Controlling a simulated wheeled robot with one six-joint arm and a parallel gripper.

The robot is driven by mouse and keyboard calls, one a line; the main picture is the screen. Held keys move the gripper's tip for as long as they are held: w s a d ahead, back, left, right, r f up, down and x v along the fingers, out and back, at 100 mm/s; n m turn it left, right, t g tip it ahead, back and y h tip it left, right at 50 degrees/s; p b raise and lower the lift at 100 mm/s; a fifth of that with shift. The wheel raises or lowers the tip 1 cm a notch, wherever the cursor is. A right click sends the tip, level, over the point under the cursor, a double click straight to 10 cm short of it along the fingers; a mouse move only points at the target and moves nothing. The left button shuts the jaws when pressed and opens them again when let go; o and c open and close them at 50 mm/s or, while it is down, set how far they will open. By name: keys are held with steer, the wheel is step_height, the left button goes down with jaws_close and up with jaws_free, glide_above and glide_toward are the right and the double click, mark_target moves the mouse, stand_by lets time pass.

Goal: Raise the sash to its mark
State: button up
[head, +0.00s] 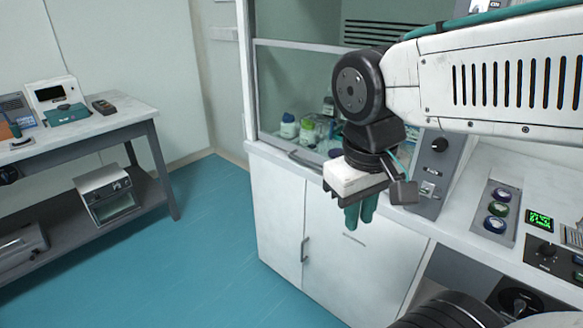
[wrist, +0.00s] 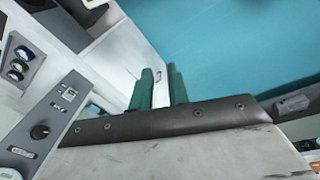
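The sash is a clear pane in a pale frame (head: 300,44) on the fume hood in the head view. Its pale top rail is visible, and a dark bar handle (head: 304,160) shows low at the hood's front edge. The sash looks lowered; I cannot make out its mark. My gripper (head: 359,216) hangs in front of the hood's worktop edge, right of the handle and apart from it. Its green fingers point down. In the wrist view the fingers (wrist: 160,88) stand a little apart with nothing between them. My arm hides the hood's right part.
Bottles (head: 308,130) stand behind the pane. A white cabinet (head: 335,240) is below. A control panel (head: 437,165) and a strip of coloured knobs (head: 497,210) lie to the right. A side bench (head: 120,118) with instruments stands left. The blue floor (head: 190,265) between is clear.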

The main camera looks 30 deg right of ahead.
steer(key=w+d+f+g+h, duration=0.1)
steer(key=w+d+g+h, duration=0.1)
steer(key=w+d+h, duration=0.6)
steer(key=n+t+h, duration=0.2)
steer(key=t+h, duration=0.1)
steer(key=h, duration=0.2)
glide_toward(315, 167)
steer(key=s+d+r, duration=0.4)
steer(key=s+r, duration=0.2)
steer(key=s, duration=0.3)
steer(key=w+f+n+t, duration=0.2)
steer(key=w+f+t, duration=0.2)
steer(key=w+f, duration=0.4)
steer(key=x, duration=0.6)
steer(key=shift+d, duration=0.35)
jaws_close()
